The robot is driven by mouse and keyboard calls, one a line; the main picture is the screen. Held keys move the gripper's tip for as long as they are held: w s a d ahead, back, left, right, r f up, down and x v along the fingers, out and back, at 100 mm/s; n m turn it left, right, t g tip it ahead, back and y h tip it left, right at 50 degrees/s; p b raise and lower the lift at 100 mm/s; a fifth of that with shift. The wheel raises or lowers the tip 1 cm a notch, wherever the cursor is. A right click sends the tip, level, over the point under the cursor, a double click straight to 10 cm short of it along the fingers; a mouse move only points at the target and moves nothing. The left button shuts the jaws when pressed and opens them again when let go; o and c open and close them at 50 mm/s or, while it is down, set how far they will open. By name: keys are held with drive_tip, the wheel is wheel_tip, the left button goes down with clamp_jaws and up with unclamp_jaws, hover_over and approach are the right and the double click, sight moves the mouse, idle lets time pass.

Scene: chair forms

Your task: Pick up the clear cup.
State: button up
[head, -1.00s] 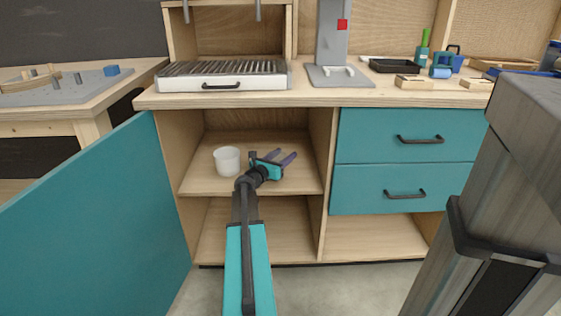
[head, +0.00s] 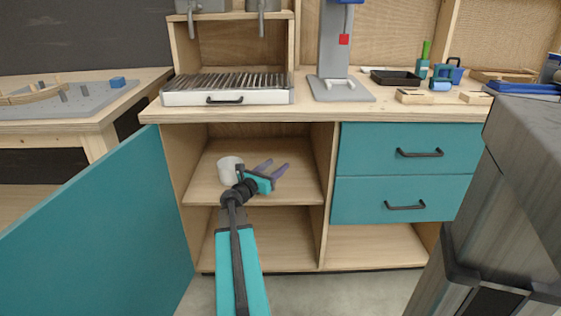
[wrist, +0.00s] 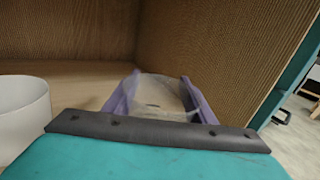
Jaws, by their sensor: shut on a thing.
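The clear cup (wrist: 158,95) is see-through and sits between the two purple fingers in the wrist view. My gripper (wrist: 159,77) is shut on it, one finger against each side. In the head view my gripper (head: 278,165) reaches into the open cabinet over the upper shelf, its fingers pointing to the back right. The clear cup is too faint to make out there. I cannot tell whether it is clear of the shelf.
A white cup (head: 230,171) stands on the shelf (head: 206,190) just left of my gripper, also in the wrist view (wrist: 22,112). The cabinet side walls are close. The teal door (head: 100,225) stands open at left. Teal drawers (head: 405,152) are at right.

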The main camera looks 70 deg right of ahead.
drive_tip(key=v, duration=0.5)
drive_tip(key=p+v, duration=0.1)
drive_tip(key=v, duration=0.1)
drive_tip(key=shift+s+a+r, duration=0.25)
drive_tip(key=shift+s+r, duration=0.05)
drive_tip(key=shift+r, duration=0.05)
idle(0.4)
drive_tip(key=shift+s, duration=0.2)
idle(0.3)
